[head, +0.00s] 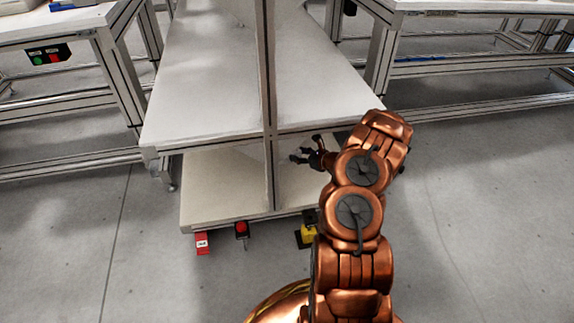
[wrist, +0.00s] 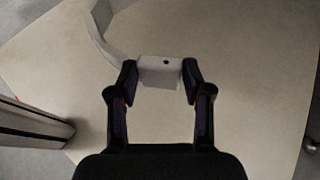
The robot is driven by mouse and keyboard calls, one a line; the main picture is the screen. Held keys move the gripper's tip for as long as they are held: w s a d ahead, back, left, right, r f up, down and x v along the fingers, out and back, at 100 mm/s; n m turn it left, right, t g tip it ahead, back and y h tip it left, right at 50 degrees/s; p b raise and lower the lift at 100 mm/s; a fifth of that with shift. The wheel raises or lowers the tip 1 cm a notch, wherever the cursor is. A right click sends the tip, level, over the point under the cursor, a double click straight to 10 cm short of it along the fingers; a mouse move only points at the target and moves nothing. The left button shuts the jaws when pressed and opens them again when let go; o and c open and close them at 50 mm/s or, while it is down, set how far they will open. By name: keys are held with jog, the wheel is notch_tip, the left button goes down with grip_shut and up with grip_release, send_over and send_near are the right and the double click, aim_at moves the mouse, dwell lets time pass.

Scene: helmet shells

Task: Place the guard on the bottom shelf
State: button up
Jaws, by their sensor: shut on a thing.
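In the wrist view, the guard (wrist: 160,72) is a pale grey-white piece with a block-like end, a small dark hole, and a curved band running up and to the left. My gripper (wrist: 160,82) is shut on the block end, one finger on each side. The bottom shelf (wrist: 235,85) is a pale flat board behind the guard; I cannot tell whether the guard touches it. In the head view, my gripper (head: 298,155) reaches in over the bottom shelf (head: 222,190), right of the centre post. The guard is not clearly visible there.
A metal post (head: 268,110) divides the rack's front; it also shows at the wrist view's left (wrist: 35,122). The upper shelf (head: 205,95) is bare and lies above the bottom one. Red and yellow items (head: 308,235) sit at the rack's front foot. Workbenches flank the rack.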

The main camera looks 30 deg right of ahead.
notch_tip(320, 180, down, 4)
jog(key=shift+a+f+b, duration=0.15)
jog(key=shift+b, duration=0.4)
jog(key=shift+f+b, duration=0.65)
jog(key=shift+f, duration=1.25)
jog(key=shift+r, duration=0.1)
jog(key=o, duration=1.2)
